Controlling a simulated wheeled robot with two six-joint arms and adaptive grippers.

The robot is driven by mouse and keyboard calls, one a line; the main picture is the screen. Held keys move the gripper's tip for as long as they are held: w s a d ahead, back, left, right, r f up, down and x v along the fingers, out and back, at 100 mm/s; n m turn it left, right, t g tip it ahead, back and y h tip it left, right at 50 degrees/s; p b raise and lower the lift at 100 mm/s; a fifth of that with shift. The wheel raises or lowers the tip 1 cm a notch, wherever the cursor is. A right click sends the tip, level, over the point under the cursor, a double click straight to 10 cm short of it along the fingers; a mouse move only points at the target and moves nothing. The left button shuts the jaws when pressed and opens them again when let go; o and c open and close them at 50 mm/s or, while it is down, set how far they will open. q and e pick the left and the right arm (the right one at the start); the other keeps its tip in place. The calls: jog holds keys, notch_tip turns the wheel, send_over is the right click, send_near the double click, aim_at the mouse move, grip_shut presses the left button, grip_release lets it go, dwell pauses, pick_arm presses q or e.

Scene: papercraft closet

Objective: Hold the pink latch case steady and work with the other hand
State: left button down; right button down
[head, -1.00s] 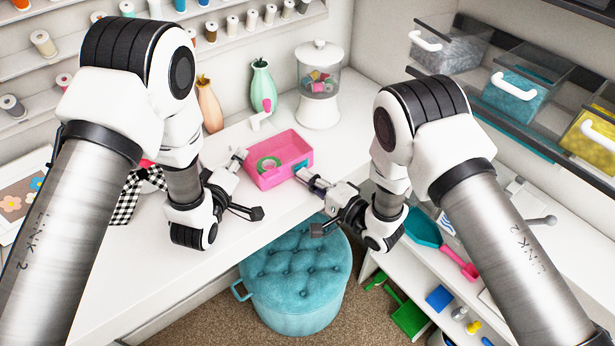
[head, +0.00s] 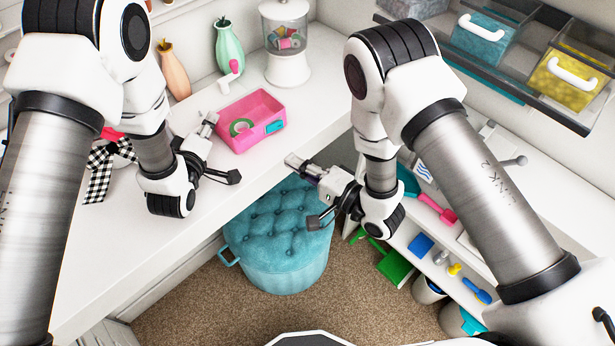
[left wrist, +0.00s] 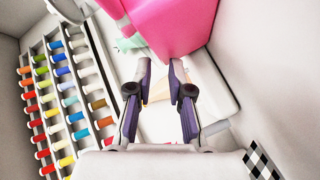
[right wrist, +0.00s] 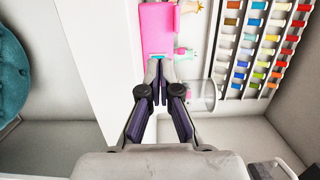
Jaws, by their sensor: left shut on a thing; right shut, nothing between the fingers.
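The pink latch case (head: 250,113) stands open-topped on the white desk, with a green ring (head: 241,127) inside. Its teal latch (head: 274,127) is on the side facing my right gripper. My left gripper (head: 210,118) is at the case's left side, shut on the case. In the left wrist view the pink case (left wrist: 178,22) fills the top, but the contact is hard to see. My right gripper (head: 291,160) is shut and empty, apart from the case near the desk's front edge. The right wrist view shows the case (right wrist: 158,28) beyond the fingertips.
A green vase (head: 229,48), an orange vase (head: 174,74) and a glass jar (head: 286,40) stand behind the case. A small white crank piece with a pink knob (head: 233,68) is close behind it. A teal stool (head: 278,237) is below the desk edge.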

pick_arm(q)
jog(key=shift+s+f, duration=0.25)
jog(key=shift+f, duration=0.4)
pick_arm(e)
jog(key=s, duration=0.1)
jog(key=s+d, duration=0.1)
jog(key=s, duration=0.1)
jog(key=s+d, duration=0.1)
jog(key=s, duration=0.1)
jog(key=shift+d+f, duration=0.1)
pick_arm(q)
jog(key=c, duration=1.3)
grip_release()
jog(key=shift+w+a, duration=0.1)
jog(key=shift+w, duration=0.1)
pick_arm(e)
jog(key=shift+w, duration=0.2)
pick_arm(q)
jog(key=shift+r, duration=0.1)
jog(key=o, duration=0.8)
jog(key=shift+w, duration=0.1)
jog(key=shift+c, duration=0.2)
jog(key=shift+w, duration=0.15)
pick_arm(e)
jog(key=shift+w+f, duration=0.1)
jog(key=shift+w, duration=0.1)
